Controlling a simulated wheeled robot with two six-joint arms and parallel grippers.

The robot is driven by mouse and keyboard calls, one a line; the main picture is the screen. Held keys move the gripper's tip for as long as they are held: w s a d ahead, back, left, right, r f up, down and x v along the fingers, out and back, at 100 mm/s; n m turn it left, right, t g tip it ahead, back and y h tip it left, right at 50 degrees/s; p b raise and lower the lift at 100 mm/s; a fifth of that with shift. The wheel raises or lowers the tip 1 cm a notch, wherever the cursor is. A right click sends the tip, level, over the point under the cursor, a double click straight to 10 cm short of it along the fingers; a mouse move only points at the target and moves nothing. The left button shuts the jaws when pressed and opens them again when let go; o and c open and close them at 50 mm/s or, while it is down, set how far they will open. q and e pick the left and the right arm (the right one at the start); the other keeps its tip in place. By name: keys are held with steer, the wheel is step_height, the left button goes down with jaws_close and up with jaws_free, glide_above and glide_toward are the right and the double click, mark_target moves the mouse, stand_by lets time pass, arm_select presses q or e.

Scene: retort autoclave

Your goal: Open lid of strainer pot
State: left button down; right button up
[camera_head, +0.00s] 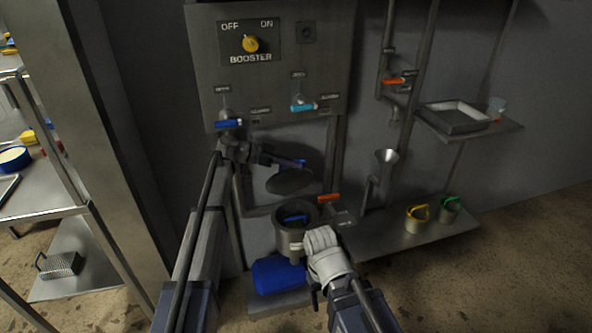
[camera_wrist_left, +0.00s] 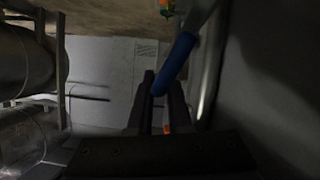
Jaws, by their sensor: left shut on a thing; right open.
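The strainer pot (camera_head: 296,236) stands low in front of the wall panel, its top open, with something blue inside. Its dark round lid (camera_head: 290,182) is up above the pot, tilted and clear of the rim. My left gripper (camera_head: 292,162) is above the lid, shut on a blue handle (camera_wrist_left: 174,62); in the left wrist view the fingers (camera_wrist_left: 160,95) close around its lower end. How the handle joins the lid is hidden. My right gripper (camera_head: 322,250) is open, just right of the pot's front; its fingertips are hard to make out.
The panel has a yellow BOOSTER knob (camera_head: 250,44), a blue valve handle (camera_head: 229,123) and a cyan one (camera_head: 303,107). An orange valve handle (camera_head: 329,198) is close right of the pot. A blue container (camera_head: 279,275) stands below.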

arm_select(q)
steer(key=shift+w+a+r+p, duration=0.15)
steer(key=shift+w+a+r, duration=0.05)
steer(key=shift+w, duration=0.35)
steer(key=shift+w+a+r+p, duration=0.15)
steer(key=shift+w+a+r, duration=0.05)
steer(key=shift+w, duration=0.35)
steer(key=c, duration=0.8)
jaws_free()
steer(key=shift+c, duration=0.2)
